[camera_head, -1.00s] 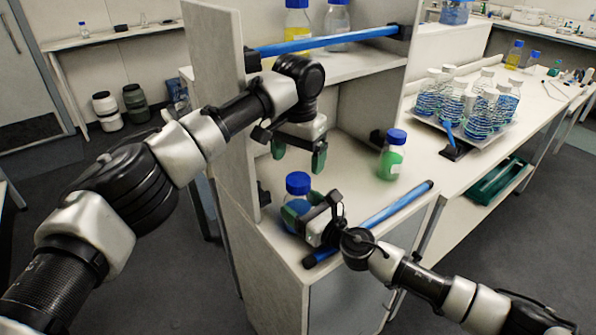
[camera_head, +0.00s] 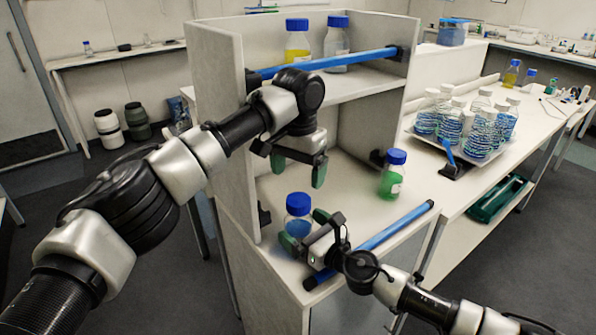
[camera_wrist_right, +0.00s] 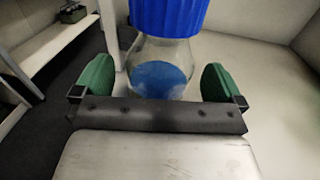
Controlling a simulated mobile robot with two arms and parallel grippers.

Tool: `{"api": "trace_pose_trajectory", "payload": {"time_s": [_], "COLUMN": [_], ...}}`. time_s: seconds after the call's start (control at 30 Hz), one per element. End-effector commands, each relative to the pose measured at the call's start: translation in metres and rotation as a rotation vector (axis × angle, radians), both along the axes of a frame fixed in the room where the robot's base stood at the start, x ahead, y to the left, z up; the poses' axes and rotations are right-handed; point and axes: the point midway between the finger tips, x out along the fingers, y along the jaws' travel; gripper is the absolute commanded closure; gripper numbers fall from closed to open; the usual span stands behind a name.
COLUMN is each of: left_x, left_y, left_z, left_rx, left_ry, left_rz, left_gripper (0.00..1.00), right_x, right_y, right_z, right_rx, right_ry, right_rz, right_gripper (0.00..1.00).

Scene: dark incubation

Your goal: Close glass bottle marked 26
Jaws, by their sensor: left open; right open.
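A glass bottle with a blue cap and blue liquid (camera_head: 298,214) stands upright at the front left of the lower shelf. Its cap sits on its neck; I cannot read any number on it. My right gripper (camera_head: 306,230) is open beside the bottle on its near side. In the right wrist view the bottle (camera_wrist_right: 160,68) stands in front of the gap between the green fingertips (camera_wrist_right: 159,82), with room on both sides. My left gripper (camera_head: 299,170) is open and empty, pointing down above the bottle and a little behind it.
A bottle of green liquid (camera_head: 392,175) stands to the right on the same shelf. A blue rail (camera_head: 385,236) runs along the front edge. Yellow (camera_head: 297,40) and clear (camera_head: 336,42) bottles stand on the upper shelf. A tray of several bottles (camera_head: 483,158) is on the right bench.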

Motion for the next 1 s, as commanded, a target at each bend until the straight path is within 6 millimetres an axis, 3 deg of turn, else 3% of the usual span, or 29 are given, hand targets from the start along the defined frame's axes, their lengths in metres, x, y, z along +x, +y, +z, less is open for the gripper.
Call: {"api": "trace_pose_trajectory", "payload": {"time_s": [0.5,1.0], "left_x": [0.0,0.0], "left_y": [0.0,0.0], "left_z": [-0.009,-0.01], "left_rx": [0.0,0.0], "left_ry": [0.0,0.0], "left_rz": [0.0,0.0], "left_gripper": [0.14,0.14], "right_x": [-0.066,-0.074], "right_y": [-0.062,-0.069], "right_z": [-0.002,0.0], "right_rx": [-0.001,0.0], "right_ry": [0.002,0.001], "right_rz": [-0.001,0.0], "right_gripper": [0.0,0.0]}}
